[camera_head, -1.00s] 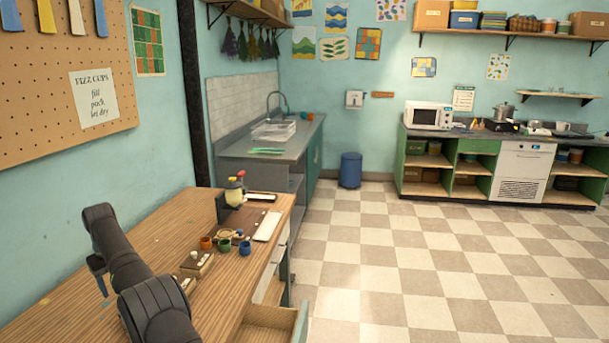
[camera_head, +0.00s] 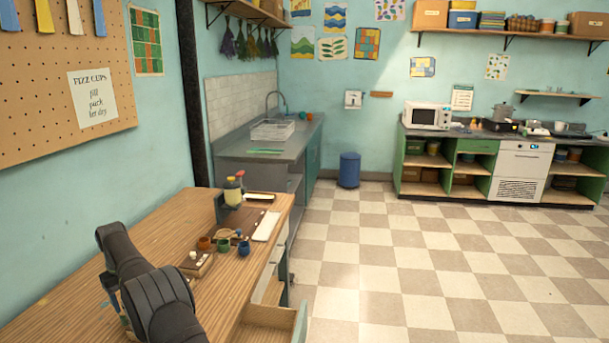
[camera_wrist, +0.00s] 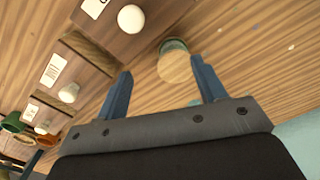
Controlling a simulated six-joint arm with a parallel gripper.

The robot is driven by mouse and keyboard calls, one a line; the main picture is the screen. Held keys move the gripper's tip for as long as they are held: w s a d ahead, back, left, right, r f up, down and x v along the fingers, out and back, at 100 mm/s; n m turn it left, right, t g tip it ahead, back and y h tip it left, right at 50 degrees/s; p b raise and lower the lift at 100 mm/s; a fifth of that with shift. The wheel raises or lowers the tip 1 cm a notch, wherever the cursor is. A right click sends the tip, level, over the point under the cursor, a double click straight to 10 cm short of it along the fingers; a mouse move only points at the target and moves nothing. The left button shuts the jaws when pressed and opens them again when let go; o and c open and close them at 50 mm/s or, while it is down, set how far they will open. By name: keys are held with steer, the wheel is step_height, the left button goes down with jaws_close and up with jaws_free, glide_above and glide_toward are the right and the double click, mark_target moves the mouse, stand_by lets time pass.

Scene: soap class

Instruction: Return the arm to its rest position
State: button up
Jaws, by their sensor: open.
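My gripper (camera_wrist: 160,68) is open in the wrist view, its two blue fingers spread apart. A round green-sided thing with a wood-coloured top (camera_wrist: 174,66) shows beyond the fingertips; I cannot tell its distance from them. In the head view my dark arm reaches over the left part of the wooden bench (camera_head: 60,300), and its links largely hide the gripper. No object is seen gripped.
Wooden holders with white cards (camera_wrist: 54,69) and white balls (camera_wrist: 130,18) lie beside the gripper. Brown (camera_head: 204,243), green (camera_head: 223,245) and blue (camera_head: 243,248) cups and a yellowish bottle (camera_head: 232,192) stand farther along the bench. An open drawer (camera_head: 268,338) juts out at the front.

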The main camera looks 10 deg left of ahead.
steer(key=w+d+r, duration=0.3)
steer(key=d+r, duration=0.7)
steer(key=r, duration=0.1)
steer(key=s+d+r, duration=0.2)
steer(key=s+d, duration=1.2)
steer(key=d, duration=0.4)
steer(key=shift+s, duration=0.2)
steer(key=shift+o, duration=0.3)
steer(key=shift+r, duration=0.1)
